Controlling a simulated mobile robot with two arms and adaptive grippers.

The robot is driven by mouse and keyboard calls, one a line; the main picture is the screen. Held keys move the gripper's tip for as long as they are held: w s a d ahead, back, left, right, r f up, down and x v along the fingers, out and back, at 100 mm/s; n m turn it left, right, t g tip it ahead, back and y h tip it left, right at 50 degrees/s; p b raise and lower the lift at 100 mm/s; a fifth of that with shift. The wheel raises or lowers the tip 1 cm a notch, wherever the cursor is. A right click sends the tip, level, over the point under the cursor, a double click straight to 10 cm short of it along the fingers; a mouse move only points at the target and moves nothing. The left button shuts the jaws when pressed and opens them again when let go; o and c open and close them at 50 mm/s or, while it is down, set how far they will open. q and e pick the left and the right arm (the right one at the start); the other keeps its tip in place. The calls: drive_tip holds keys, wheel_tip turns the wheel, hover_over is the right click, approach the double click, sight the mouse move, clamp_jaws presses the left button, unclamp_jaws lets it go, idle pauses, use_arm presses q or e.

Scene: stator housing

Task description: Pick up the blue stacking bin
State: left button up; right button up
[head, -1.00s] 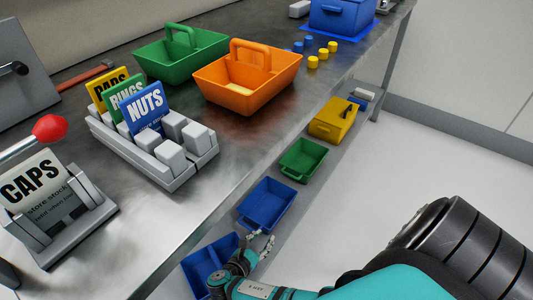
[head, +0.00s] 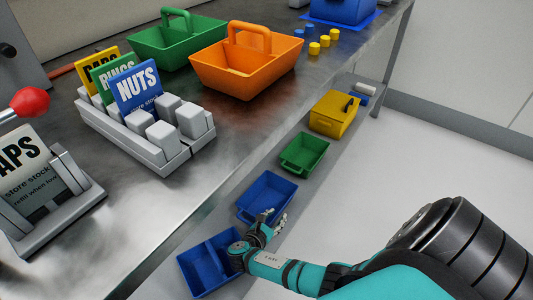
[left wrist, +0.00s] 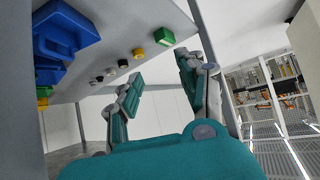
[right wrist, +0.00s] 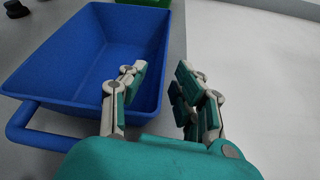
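A blue open bin (head: 262,194) with a front handle sits on the lower shelf in the head view. The right wrist view shows the bin (right wrist: 80,50) large at left. My right gripper (head: 273,215) is at the bin's near right corner. In the right wrist view my right gripper (right wrist: 160,80) is open and empty, its left finger overlapping the bin's right wall and its right finger outside over the shelf and floor. Contact cannot be told. My left gripper (left wrist: 160,75) is open and empty in the left wrist view, and is outside the head view.
A second blue container (head: 205,268) with a divider stands nearer on the shelf, partly behind my right wrist. A green bin (head: 304,152) and yellow bin (head: 334,113) stand farther along. The tabletop overhangs the shelf; open floor lies right.

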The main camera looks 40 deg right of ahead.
drive_tip(key=shift+w+d+f, duration=0.2)
drive_tip(key=shift+d+f, duration=0.1)
drive_tip(key=shift+d, duration=0.3)
use_arm(q)
drive_tip(key=shift+w+d+r+t, duration=0.2)
drive_tip(key=shift+w+r+t, duration=0.15)
drive_tip(key=shift+w+r, duration=0.1)
drive_tip(key=shift+w+d+r+t, duration=0.2)
drive_tip(key=shift+w+r+t, duration=0.15)
drive_tip(key=shift+w+r, duration=0.1)
use_arm(e)
drive_tip(key=shift+c, duration=0.4)
clamp_jaws()
